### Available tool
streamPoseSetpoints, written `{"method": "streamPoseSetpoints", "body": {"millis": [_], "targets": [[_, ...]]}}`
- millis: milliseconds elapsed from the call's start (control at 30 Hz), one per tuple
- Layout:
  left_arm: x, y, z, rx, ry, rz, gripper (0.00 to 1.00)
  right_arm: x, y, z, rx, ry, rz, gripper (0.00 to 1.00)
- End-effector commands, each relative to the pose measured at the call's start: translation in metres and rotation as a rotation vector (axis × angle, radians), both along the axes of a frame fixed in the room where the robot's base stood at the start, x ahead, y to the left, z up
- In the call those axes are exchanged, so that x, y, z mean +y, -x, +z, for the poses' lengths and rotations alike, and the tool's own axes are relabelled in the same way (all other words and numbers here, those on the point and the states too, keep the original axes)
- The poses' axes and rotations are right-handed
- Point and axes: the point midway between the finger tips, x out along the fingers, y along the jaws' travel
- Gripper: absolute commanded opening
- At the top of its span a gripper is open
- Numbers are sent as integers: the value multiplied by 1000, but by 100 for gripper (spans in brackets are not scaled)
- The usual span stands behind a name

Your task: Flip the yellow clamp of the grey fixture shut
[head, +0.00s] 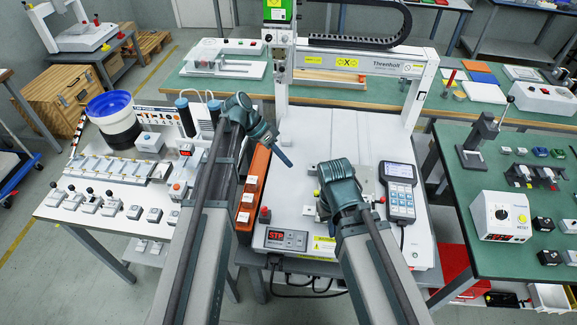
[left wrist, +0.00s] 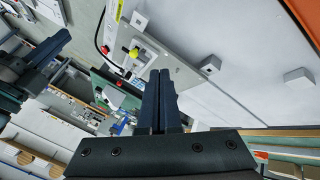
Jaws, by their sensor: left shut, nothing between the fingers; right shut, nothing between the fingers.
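The grey fixture (head: 369,187) sits on the white bed of the gantry machine, mostly hidden behind my right gripper in the head view. A small yellow part (head: 317,193), which looks like the clamp's end, shows just left of that gripper. A yellow knob (left wrist: 134,53) also shows in the left wrist view, beyond my fingers; whether the clamp is up or down is unclear. My left gripper (head: 287,161) is shut and empty above the bed, up and left of the fixture; its fingers (left wrist: 160,92) are together. My right gripper (head: 341,190) is over the fixture, its fingertips hidden.
A handheld controller (head: 400,191) lies right of the fixture. A control panel (head: 286,239) with a red display is at the bed's front. The gantry beam (head: 370,63) spans the back. The bed's back middle is clear.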

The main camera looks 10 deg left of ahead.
Motion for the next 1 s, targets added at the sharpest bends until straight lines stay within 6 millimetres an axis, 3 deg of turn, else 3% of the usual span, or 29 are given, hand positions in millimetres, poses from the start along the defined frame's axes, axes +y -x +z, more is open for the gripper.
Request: {"method": "streamPoseSetpoints", "body": {"millis": [33, 433, 700, 1000], "targets": [[-6, 1, -15, 0, 0, -2, 0, 0, 0, -15, 0, 0, 0, 0], [-46, 5, -67, -1, 0, -1, 0, 0, 0, -67, 0, 0, 1, 0], [-69, 30, -60, -1, 0, -1, 0, 0, 0, -60, 0, 0, 1, 0], [-73, 33, -60, -1, 0, 1, 0, 0, 0, -60, 0, 0, 0, 0]]}}
